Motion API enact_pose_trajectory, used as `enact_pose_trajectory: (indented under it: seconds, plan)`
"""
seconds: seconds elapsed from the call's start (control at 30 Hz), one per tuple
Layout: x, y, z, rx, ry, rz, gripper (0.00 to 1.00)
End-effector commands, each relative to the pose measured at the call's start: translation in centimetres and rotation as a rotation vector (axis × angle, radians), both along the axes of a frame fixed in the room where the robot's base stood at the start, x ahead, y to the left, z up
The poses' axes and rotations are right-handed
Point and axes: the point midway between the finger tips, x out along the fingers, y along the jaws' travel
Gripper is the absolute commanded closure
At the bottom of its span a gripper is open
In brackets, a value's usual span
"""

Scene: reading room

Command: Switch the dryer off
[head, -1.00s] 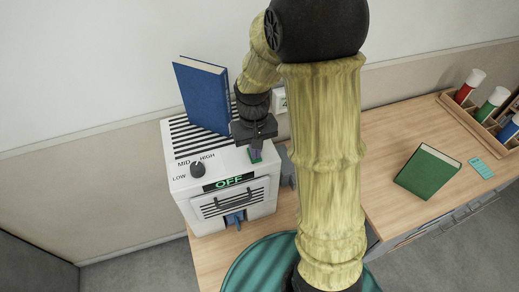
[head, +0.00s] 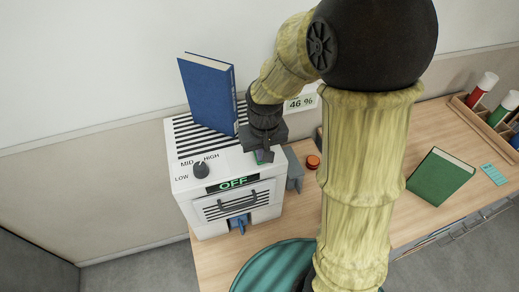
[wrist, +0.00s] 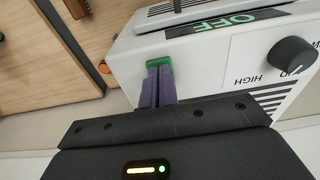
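The dryer (head: 190,180) is a white box with black vent slots on top, a front handle and a display (head: 233,183) reading "OFF" in green. Its black dial (head: 201,170) carries LOW, MID and HIGH marks; the dial also shows in the wrist view (wrist: 291,55). My gripper (head: 264,157) is at the dryer's top right corner. In the wrist view its purple fingers (wrist: 160,72) are together, with nothing seen between them. Their tips are at a green switch (wrist: 183,49), partly hidden; I cannot tell whether they touch it.
A blue book (head: 208,95) stands tilted on the dryer's top. A round orange object (head: 313,162) and a "46 %" display (head: 301,104) are to the right. A teal round surface (head: 262,268) is in front.

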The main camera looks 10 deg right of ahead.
Motion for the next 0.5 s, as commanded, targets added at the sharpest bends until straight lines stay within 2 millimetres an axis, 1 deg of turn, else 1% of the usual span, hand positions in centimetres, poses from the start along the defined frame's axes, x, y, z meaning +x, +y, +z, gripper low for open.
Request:
enact_pose_trajectory:
  seconds: [0.03, 0.3, 0.5]
  plan:
    - [-0.9, 0.2, -1.2, -0.003, 0.038, 0.005, 1.0]
    - [0.2, 0.5, -0.9, -0.002, 0.035, 0.006, 1.0]
    - [0.6, 0.8, -0.9, -0.001, 0.031, 0.009, 1.0]
